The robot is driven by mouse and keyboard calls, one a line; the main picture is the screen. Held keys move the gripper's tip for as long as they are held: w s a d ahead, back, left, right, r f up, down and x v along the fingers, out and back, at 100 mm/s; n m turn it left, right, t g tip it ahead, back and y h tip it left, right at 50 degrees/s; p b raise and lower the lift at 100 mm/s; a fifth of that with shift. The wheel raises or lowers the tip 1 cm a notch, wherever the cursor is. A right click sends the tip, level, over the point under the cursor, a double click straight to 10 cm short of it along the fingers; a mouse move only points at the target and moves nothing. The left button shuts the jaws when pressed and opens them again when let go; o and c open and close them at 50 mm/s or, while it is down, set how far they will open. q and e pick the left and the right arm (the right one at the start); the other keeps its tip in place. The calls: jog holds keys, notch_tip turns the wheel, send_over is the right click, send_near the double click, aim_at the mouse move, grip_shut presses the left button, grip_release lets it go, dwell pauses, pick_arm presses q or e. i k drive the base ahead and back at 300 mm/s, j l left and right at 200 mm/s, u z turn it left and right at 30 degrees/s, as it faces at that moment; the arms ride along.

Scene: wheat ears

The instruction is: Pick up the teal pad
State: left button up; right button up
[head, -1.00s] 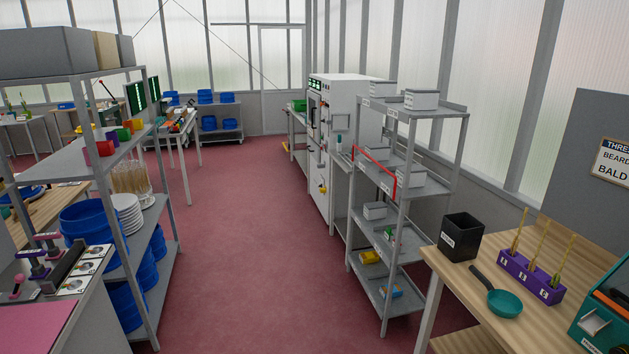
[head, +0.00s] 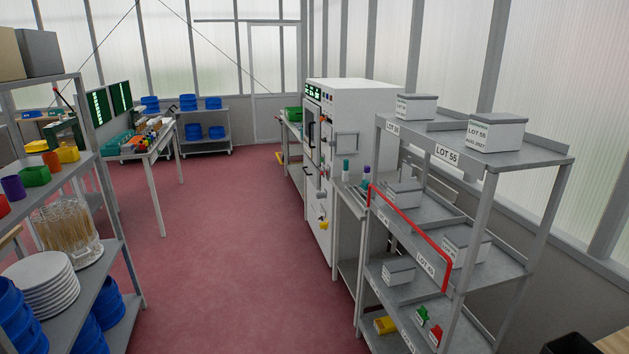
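I cannot make out a teal pad in the head view. Some small teal items (head: 118,142) lie on the white table (head: 152,157) at the back left, but they are too small to tell what they are. Neither of my grippers shows in the head view.
A red floor aisle (head: 215,250) runs clear ahead. A grey rack (head: 470,155) with lidded boxes stands close on the right, a white cabinet machine (head: 365,110) behind it. A shelf (head: 95,270) with plates (head: 45,285) and blue bins (head: 18,315) stands close on the left.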

aim_at(364, 183)
jog(key=i+z, duration=0.15)
jog(key=i, duration=0.25)
jog(key=i+j+z, duration=0.15)
jog(key=i, duration=0.3)
jog(key=i+j+z, duration=0.15)
jog(key=i, duration=0.25)
jog(key=i+j+z, duration=0.15)
jog(key=i, duration=0.25)
